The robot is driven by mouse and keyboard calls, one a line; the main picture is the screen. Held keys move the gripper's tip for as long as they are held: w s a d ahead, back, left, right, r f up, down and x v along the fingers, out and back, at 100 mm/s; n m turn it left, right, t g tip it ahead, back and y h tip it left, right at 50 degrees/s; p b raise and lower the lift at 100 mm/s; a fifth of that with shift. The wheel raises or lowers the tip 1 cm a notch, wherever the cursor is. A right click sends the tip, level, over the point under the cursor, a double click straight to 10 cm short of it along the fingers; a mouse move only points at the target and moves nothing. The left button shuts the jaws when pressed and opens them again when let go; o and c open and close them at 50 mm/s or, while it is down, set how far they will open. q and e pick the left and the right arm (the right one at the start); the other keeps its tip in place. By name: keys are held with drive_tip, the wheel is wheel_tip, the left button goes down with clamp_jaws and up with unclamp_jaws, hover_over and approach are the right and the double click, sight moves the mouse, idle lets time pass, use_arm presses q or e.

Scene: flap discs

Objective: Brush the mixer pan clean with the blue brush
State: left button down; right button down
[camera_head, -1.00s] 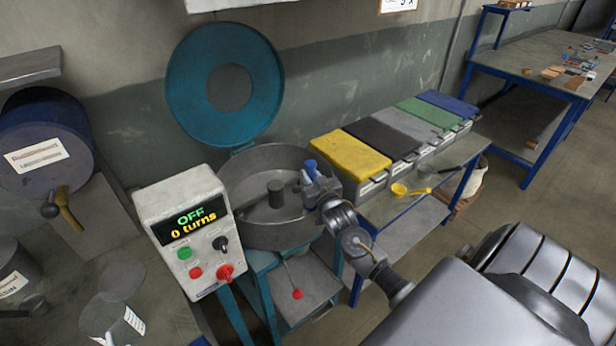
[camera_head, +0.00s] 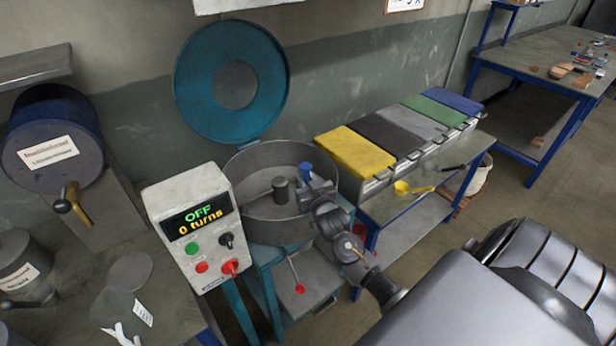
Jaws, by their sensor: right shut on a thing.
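The mixer pan (camera_head: 255,222) is a round grey metal pan on a teal stand, with a dark hub (camera_head: 281,186) standing in its middle. Its teal lid ring (camera_head: 231,82) is raised behind it. My right gripper (camera_head: 309,189) is inside the right part of the pan, shut on the blue brush (camera_head: 305,171). Only the blue top of the brush shows; its bristles are hidden, so I cannot tell whether they touch the pan floor. My left gripper is not in view.
The control box (camera_head: 190,228) at the pan's front left reads OFF, 0 turns. Several lidded bins, the nearest yellow (camera_head: 354,152), stand on a bench to the right with a yellow scoop (camera_head: 402,188). A dark drum (camera_head: 50,140) is at far left.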

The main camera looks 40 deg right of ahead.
drive_tip(key=shift+a+p, duration=0.4)
drive_tip(key=shift+a, duration=1.15)
drive_tip(key=a+p, duration=0.2)
drive_tip(key=a, duration=0.4)
drive_tip(key=shift+w+d, duration=0.1)
drive_tip(key=shift+d, duration=0.05)
drive_tip(key=d, duration=0.3)
drive_tip(key=shift+d, duration=0.1)
